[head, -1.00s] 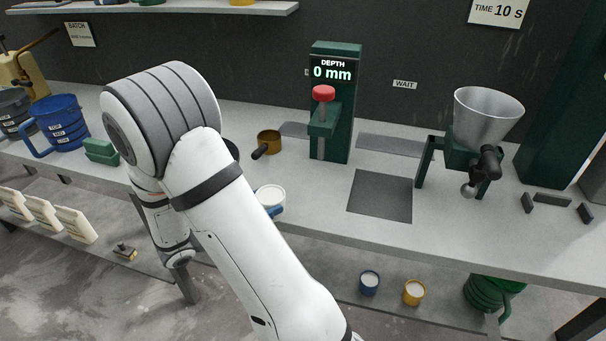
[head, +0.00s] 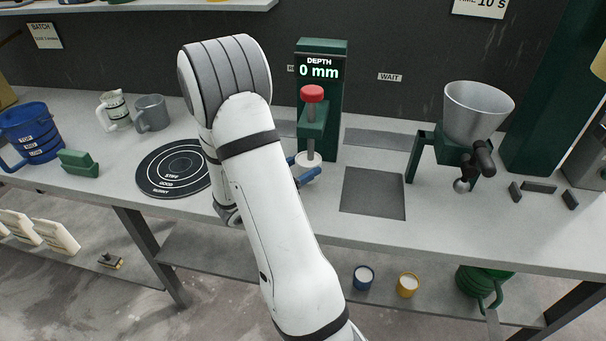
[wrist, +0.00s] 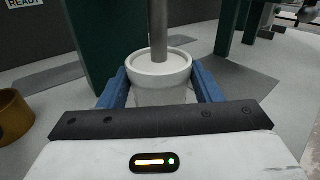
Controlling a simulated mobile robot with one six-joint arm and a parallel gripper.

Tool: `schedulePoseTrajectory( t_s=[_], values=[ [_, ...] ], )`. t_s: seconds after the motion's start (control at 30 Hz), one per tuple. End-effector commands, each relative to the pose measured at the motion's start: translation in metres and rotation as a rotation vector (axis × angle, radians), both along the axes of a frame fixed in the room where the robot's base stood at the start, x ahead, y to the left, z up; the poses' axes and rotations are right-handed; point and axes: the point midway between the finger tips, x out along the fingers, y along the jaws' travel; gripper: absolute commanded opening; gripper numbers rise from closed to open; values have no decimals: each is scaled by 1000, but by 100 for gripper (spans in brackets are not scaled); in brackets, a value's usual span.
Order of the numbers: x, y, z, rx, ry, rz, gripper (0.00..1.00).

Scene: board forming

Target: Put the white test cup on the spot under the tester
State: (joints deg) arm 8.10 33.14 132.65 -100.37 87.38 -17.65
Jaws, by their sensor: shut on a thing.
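The white test cup (wrist: 158,90) is between the blue fingers of my gripper (wrist: 160,88) in the wrist view. My gripper is shut on it, and the cup looks upright. The tester (head: 320,95) is a green stand with a red knob and a screen reading 0 mm. Its grey rod (wrist: 159,40) comes down over the cup's top in the wrist view; I cannot tell whether it touches. In the head view the cup (head: 307,165) shows below the tester's arm, partly hidden by my gripper (head: 305,174). The spot under the cup is hidden.
A dark square plate (head: 373,193) lies right of the tester, and a metal funnel on a stand (head: 478,110) is beyond it. A round black target board (head: 172,168) lies to the left. A brass cup (wrist: 12,118) stands close by in the wrist view.

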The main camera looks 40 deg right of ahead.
Motion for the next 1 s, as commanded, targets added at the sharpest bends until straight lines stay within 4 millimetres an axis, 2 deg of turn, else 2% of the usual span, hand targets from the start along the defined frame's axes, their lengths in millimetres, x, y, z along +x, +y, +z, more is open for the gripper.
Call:
schedulePoseTrajectory(
  t_s=[0.17, 0.47, 0.87, 0.9, 1.0],
  values=[
    [1, -10, -2, -1, 1, 1, 25],
    [1, -9, -34, 0, 2, 3, 25],
    [1, -8, -40, -1, 0, 3, 25],
    [1, -8, -39, 0, 0, 3, 62],
    [1, -8, -39, 0, 0, 3, 70]
  ],
)
